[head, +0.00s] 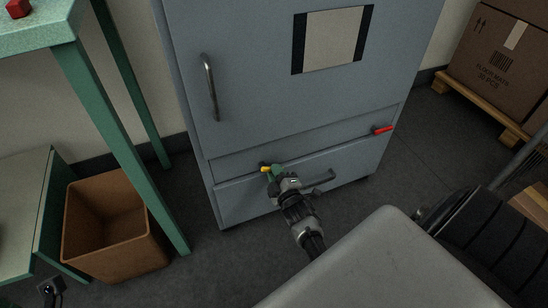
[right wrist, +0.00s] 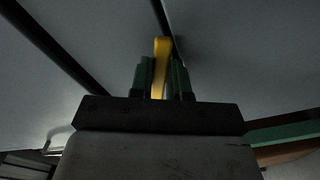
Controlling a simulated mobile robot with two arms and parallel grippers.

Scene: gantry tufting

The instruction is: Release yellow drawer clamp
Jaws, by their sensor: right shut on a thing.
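The yellow drawer clamp (head: 265,169) is a small lever at the upper left of the cabinet's bottom drawer (head: 243,201). My right gripper (head: 274,172) has its green fingers at the clamp and is shut on it. In the right wrist view the yellow clamp (right wrist: 161,62) stands between the two green fingers of my right gripper (right wrist: 160,80), and its tip sticks out beyond them. The lower part of the clamp is hidden by the gripper. My left gripper is not in view.
The grey cabinet (head: 270,100) has a tall door handle (head: 210,87), a drawer handle (head: 318,182) just right of my gripper, and a red lever (head: 382,130) at the right. A brown bin (head: 112,222) and green table (head: 112,120) stand left. Boxes on a pallet (head: 480,105) stand right.

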